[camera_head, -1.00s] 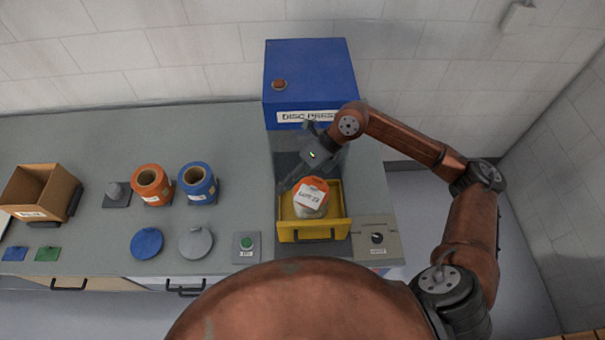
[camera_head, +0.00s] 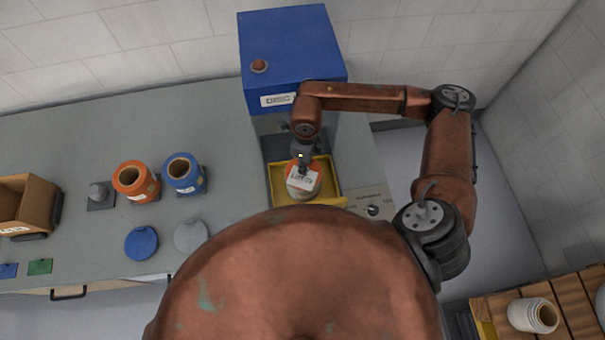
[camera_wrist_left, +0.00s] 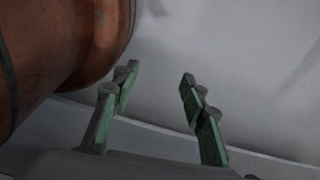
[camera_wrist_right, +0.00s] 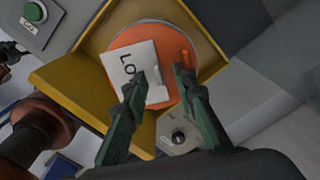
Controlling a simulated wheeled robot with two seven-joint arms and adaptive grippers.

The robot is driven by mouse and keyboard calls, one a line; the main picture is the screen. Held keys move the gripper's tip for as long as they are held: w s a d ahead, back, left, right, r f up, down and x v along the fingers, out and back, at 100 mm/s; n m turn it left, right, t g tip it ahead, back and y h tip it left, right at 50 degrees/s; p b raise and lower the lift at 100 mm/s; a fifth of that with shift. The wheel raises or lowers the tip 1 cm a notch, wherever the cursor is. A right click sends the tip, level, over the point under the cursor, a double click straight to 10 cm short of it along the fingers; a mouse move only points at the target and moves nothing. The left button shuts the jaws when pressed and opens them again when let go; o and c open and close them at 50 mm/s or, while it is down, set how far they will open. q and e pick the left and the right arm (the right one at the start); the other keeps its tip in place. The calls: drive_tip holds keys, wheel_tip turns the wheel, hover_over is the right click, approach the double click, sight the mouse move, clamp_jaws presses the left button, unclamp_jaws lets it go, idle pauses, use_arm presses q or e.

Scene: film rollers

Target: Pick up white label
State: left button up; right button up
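My right gripper (camera_head: 303,167) is just above the label, pointing down. In the right wrist view its fingers (camera_wrist_right: 161,76) are apart, the left one over the label and the right one beyond its edge. Contact is unclear. My left gripper (camera_wrist_left: 158,75) is open and empty; it is outside the head view.
The blue press (camera_head: 292,50) stands behind the drawer. Orange (camera_head: 136,181) and blue (camera_head: 184,174) rollers, blue (camera_head: 141,243) and grey (camera_head: 190,236) discs and a cardboard box (camera_head: 28,203) are on the counter. A knob panel (camera_head: 372,206) is right of the drawer.

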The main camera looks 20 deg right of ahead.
drive_tip(key=shift+f, duration=0.45)
drive_tip(key=shift+s, duration=0.1)
clamp_jaws()
use_arm(q)
drive_tip(key=shift+w+r, duration=0.1)
drive_tip(key=shift+w, duration=0.4)
drive_tip(key=shift+w, duration=0.25)
use_arm(e)
drive_tip(key=shift+r, duration=0.1)
